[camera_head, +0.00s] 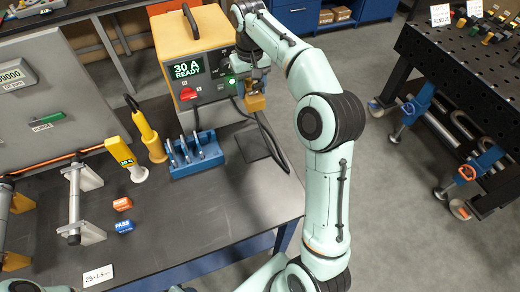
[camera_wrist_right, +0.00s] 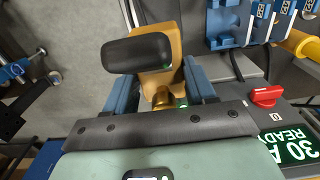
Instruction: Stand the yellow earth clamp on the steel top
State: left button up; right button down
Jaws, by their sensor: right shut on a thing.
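The yellow earth clamp (camera_head: 256,102) hangs below my right gripper (camera_head: 254,78), in front of the welding machine's right side. My right gripper is shut on it, above the bench edge. In the right wrist view, the yellow clamp (camera_wrist_right: 164,60) with its black grip part sits between the blue fingers of my right gripper (camera_wrist_right: 163,88). A black cable trails down near the clamp. The steel top (camera_head: 450,45), a dark perforated table, stands apart at the upper right. My left gripper is not in view.
The yellow welding machine (camera_head: 196,58) reads "30 A READY". A blue rack (camera_head: 196,158) with several tools and a yellow torch-like tool (camera_head: 150,138) stand on the dark bench (camera_head: 190,225). Blue clamps (camera_head: 412,108) hang at the steel table's near side. Open floor separates bench and table.

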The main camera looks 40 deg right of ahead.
jog(key=s+a+f+b, duration=0.1)
jog(key=s+a+b, duration=0.1)
jog(key=s+a, duration=0.5)
jog(key=s+a+b, duration=0.3)
jog(key=s, duration=0.8)
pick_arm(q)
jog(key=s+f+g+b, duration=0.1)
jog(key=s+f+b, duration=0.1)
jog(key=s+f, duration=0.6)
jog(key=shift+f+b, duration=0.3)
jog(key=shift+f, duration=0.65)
pick_arm(e)
jog(key=shift+w+d+f, duration=0.1)
jog(key=shift+w+f, duration=0.05)
jog(key=shift+f, duration=9.75)
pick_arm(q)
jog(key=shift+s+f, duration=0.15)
pick_arm(e)
jog(key=shift+f, duration=0.15)
jog(key=shift+c, duration=1.9)
grip_release()
